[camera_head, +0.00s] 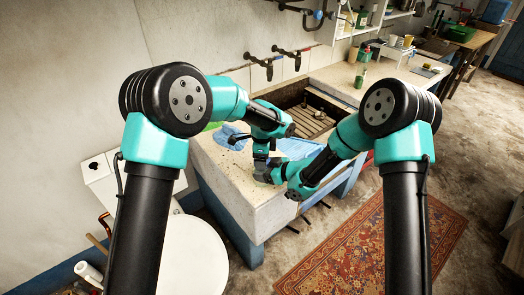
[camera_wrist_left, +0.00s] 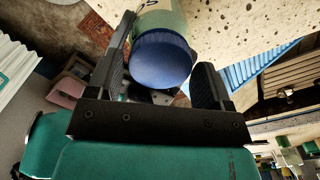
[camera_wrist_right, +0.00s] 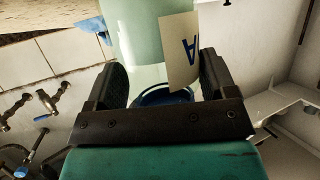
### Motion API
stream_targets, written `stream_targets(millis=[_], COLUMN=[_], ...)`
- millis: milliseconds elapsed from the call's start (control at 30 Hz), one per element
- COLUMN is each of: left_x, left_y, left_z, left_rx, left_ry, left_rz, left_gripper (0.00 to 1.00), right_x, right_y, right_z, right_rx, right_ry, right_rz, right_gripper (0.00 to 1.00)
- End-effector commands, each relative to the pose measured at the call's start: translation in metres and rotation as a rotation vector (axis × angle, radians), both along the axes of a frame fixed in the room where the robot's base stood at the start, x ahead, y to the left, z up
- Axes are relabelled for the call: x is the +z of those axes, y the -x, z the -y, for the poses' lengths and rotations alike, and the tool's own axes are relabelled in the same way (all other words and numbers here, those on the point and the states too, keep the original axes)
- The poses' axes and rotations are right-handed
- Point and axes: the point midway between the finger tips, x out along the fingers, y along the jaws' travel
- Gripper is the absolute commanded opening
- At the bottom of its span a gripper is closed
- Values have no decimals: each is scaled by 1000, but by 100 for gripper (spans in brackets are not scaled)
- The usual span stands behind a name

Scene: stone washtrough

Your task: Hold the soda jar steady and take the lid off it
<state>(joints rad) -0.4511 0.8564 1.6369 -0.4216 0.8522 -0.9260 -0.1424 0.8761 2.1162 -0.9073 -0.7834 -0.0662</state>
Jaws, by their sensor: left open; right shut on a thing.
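The soda jar is pale green, with dark writing on its side, in the left wrist view (camera_wrist_left: 165,20). Its round dark blue lid (camera_wrist_left: 161,62) faces that camera and is on the jar. My left gripper (camera_wrist_left: 165,80) is open, its fingers on either side of the lid, with a clear gap at the right finger. In the right wrist view the jar (camera_wrist_right: 135,35) shows a cream label (camera_wrist_right: 182,50) with a blue letter. My right gripper (camera_wrist_right: 165,85) is shut on the jar. In the head view the two grippers meet over the trough's near ledge and mostly hide the jar.
The stone washtrough (camera_head: 232,165) has a sunken basin with wooden slats (camera_head: 308,122) behind the grippers. Blue cloth (camera_head: 228,135) lies on the ledge to the left. Taps (camera_head: 265,62) stick out from the wall. A patterned rug (camera_head: 350,250) lies on the floor.

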Motion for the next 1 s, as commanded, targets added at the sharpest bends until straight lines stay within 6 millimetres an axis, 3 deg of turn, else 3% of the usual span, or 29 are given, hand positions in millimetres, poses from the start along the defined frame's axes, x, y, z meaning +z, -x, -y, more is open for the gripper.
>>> stream_targets(millis=[333, 767, 800, 1000], left_x=[-4, -4, -4, -4], left_y=[0, 0, 0, 0], left_z=[0, 0, 0, 0], left_rx=[0, 0, 0, 0], left_ry=[0, 0, 0, 0], left_rz=[1, 0, 0, 1], left_gripper=[74, 34, 66, 85], right_x=[0, 0, 0, 0], right_y=[0, 0, 0, 0], right_z=[0, 0, 0, 0], right_rx=[0, 0, 0, 0], right_ry=[0, 0, 0, 0], right_rz=[0, 0, 0, 0], right_gripper=[11, 11, 11, 11])
